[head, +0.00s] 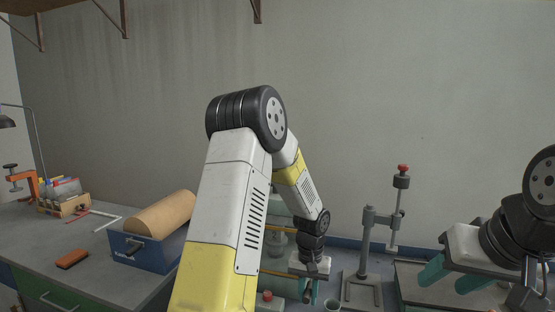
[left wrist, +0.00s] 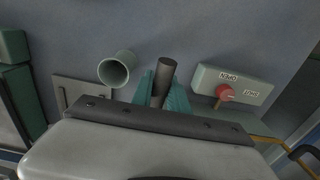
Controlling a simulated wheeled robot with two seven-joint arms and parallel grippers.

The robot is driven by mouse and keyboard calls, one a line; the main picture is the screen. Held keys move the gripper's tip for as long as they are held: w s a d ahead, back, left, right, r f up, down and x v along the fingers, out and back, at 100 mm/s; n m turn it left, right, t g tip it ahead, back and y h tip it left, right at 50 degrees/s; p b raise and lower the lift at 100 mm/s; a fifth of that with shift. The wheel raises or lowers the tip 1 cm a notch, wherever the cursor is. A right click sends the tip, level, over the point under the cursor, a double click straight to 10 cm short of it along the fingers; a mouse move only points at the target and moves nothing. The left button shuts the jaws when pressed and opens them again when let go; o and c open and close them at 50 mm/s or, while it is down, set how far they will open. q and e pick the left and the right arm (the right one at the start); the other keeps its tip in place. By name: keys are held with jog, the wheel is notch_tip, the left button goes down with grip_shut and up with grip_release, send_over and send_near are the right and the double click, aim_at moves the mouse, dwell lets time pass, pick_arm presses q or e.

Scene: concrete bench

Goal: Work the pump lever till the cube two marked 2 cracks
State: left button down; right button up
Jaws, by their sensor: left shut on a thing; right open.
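My left gripper (head: 310,284) is low in the middle of the head view. In the left wrist view its teal fingers (left wrist: 162,92) are shut around a dark round bar (left wrist: 166,70), which looks like the pump lever's handle. A pale green press-like machine (head: 283,212) stands behind my left arm, mostly hidden. A red knob (left wrist: 224,92) sits on a pale block (left wrist: 240,82) with the labels OPEN and SHUT. My right gripper (head: 449,279) is at the right, empty, its teal fingers apart. I cannot see the cube marked 2.
A grey-green cup (left wrist: 114,69) stands beside the lever. A stand with a red top (head: 368,240) is right of my left gripper. A blue box (head: 150,252) with a tan roll (head: 160,214), a brick-coloured block (head: 72,258) and an orange clamp (head: 25,184) are at the left.

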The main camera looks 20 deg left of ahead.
pick_arm(q)
jog(key=shift+s+f, duration=0.15)
jog(key=shift+f, duration=1.1)
jog(key=w+r, duration=0.1)
jog(key=r, duration=0.5)
jog(key=w+r, duration=0.1)
jog(key=r, duration=0.2)
jog(key=shift+w+r, duration=0.3)
jog(key=shift+f, duration=0.1)
jog(key=shift+s+f, duration=0.3)
jog(key=shift+f, duration=0.25)
jog(key=f, duration=0.2)
jog(key=s+f, duration=0.1)
jog(key=f, duration=0.1)
jog(key=s+f, duration=0.1)
jog(key=f, duration=0.1)
jog(key=shift+f, duration=1.35)
